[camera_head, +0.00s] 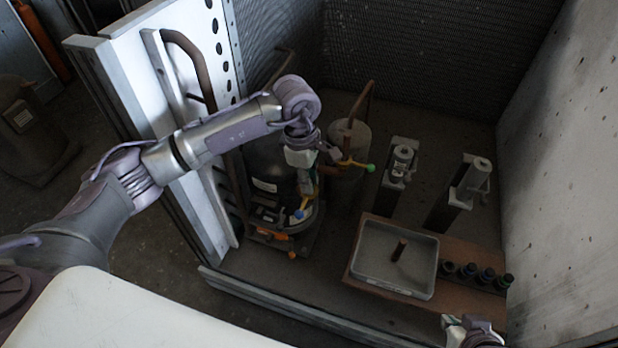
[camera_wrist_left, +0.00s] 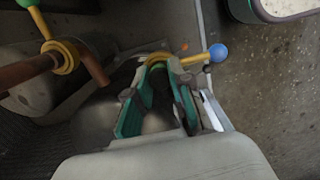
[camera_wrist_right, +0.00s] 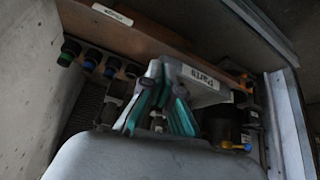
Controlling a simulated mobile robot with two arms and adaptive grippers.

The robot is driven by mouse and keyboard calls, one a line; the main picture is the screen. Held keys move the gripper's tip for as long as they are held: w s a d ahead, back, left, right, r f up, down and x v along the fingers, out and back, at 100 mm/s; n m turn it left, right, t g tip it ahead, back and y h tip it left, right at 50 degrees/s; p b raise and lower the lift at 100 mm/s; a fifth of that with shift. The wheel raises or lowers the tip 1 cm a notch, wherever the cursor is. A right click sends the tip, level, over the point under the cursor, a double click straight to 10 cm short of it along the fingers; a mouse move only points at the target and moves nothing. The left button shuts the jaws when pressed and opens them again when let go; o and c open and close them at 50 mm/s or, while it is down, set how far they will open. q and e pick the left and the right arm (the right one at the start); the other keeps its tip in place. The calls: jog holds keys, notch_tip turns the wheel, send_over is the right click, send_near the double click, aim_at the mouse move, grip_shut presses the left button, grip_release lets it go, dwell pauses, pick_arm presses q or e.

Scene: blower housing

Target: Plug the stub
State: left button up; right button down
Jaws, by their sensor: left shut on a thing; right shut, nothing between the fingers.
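My left gripper (camera_head: 303,182) reaches in over the dark vessel (camera_head: 268,170). In the left wrist view its teal fingers (camera_wrist_left: 158,85) are closed at a yellow ring-shaped piece with a lever and blue knob (camera_wrist_left: 218,52); the exact contact is hidden. A brown pipe stub (camera_wrist_left: 95,68) with a yellow collar and green knob (camera_wrist_left: 31,3) is to the left, apart from the fingers. Several dark caps (camera_head: 475,273) stand in a row on the brown board, also in the right wrist view (camera_wrist_right: 90,62). My right gripper (camera_head: 472,335) is shut and empty near the bottom edge.
A grey parts tray (camera_head: 368,275) holds a short brown rod (camera_head: 399,249). Two dark stands with pale metal fittings (camera_head: 402,160) (camera_head: 472,180) are behind it. A perforated white panel (camera_head: 205,95) stands left, a concrete wall (camera_head: 560,130) right. Bare floor shows between vessel and tray.

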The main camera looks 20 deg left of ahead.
jog(key=shift+w, duration=0.15)
pick_arm(q)
jog(key=shift+f, duration=0.1)
pick_arm(e)
jog(key=shift+w+a+r+t, duration=0.2)
jog(key=shift+w+r+t, duration=0.2)
jog(key=shift+w+t, duration=0.15)
jog(key=shift+w, duration=0.1)
pick_arm(q)
jog(key=o, duration=1.4)
